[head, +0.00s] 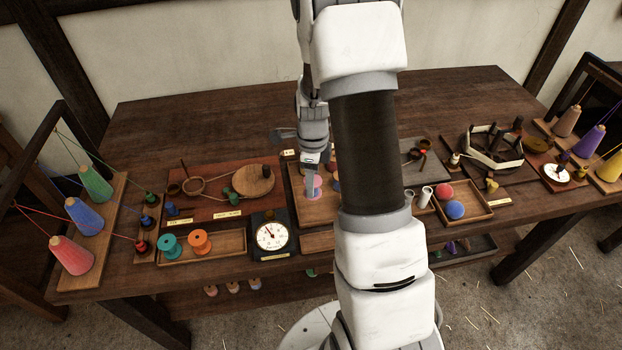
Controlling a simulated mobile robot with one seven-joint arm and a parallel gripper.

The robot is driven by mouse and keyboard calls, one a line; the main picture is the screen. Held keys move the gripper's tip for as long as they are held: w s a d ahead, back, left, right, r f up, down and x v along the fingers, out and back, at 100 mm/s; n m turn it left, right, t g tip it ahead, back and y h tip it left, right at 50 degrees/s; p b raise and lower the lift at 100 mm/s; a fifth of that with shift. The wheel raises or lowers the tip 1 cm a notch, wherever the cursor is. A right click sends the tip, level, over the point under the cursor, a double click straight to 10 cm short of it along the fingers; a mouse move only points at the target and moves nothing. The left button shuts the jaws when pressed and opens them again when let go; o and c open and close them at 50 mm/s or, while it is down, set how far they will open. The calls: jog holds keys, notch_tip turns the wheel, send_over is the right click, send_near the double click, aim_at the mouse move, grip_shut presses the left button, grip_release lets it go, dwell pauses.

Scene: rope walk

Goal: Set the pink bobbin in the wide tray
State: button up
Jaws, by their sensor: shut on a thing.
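My gripper (312,186) points down over the middle of the table and is shut on the pink bobbin (318,182). Only a small part of the bobbin shows, beside a pale finger, above a wooden board. I cannot tell whether it touches that board. A long, low wooden tray (228,256), which looks like the wide tray, lies to the left near the front edge. A teal bobbin (171,246) and an orange bobbin (198,242) stand in its left part, and its right part is bare.
A dial gauge (271,236) stands between that tray and my gripper. A smaller tray (484,212) with red and blue balls lies at right. Thread cones (84,216) stand on a rack at far left. My arm hides the table's middle right. The back of the table is clear.

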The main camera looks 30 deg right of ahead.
aim_at(315, 196)
jog(key=shift+s+d+f, duration=0.15)
jog(key=shift+s+d, duration=0.1)
jog(key=shift+d, duration=0.05)
jog(key=shift+f+b, duration=2.1)
jog(key=shift+f, duration=0.65)
jog(key=shift+f, duration=0.2)
jog(key=shift+f+b, duration=0.7)
jog(key=shift+f, duration=0.05)
jog(key=shift+f, duration=0.15)
jog(key=o, duration=1)
jog(key=shift+o, duration=0.8)
